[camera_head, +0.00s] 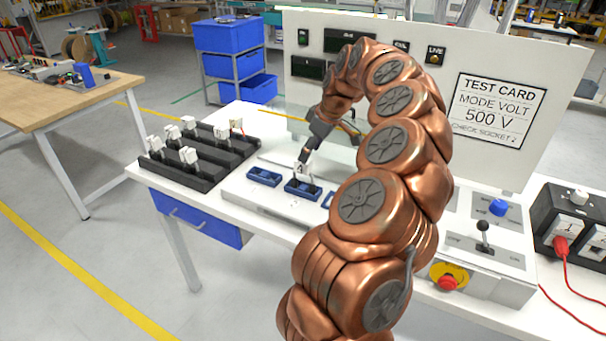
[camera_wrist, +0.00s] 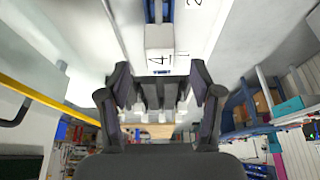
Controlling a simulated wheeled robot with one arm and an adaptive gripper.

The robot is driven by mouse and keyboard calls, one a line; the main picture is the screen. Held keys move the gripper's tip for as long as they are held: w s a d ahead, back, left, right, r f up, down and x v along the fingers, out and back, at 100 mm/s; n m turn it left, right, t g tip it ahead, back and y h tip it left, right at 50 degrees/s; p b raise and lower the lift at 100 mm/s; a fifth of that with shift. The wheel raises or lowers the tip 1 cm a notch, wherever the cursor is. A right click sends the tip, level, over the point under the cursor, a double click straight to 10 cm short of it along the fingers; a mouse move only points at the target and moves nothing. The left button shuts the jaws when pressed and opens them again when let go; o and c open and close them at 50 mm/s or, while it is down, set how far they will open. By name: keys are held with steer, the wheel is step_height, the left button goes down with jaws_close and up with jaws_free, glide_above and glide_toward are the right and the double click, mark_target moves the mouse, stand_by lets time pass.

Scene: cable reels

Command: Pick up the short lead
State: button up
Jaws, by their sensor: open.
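My gripper (camera_head: 306,158) is open, pointing down over the blue sockets in the middle of the bench. In the wrist view its two fingers (camera_wrist: 159,82) are spread apart with nothing held between them. A white block marked 4 (camera_wrist: 159,38) sits just beyond the fingertips in the wrist view; in the head view this white block (camera_head: 299,168) stands at the middle blue socket (camera_head: 303,189), close by the fingertips. Red leads (camera_head: 566,268) show at the far right, with a red plug (camera_head: 560,246) in a black box. I cannot tell which lead is the short one.
Black racks (camera_head: 183,177) with several white pieces stand on the left of the white bench. A test card panel (camera_head: 500,110) rises behind. A lever (camera_head: 483,232) and red stop button (camera_head: 448,282) are at the right. Another blue socket (camera_head: 263,177) lies left of the gripper.

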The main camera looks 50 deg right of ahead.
steer(key=shift+p+x, duration=1.4)
steer(key=shift+x, duration=1.7)
steer(key=shift+s, duration=0.1)
jaws_close()
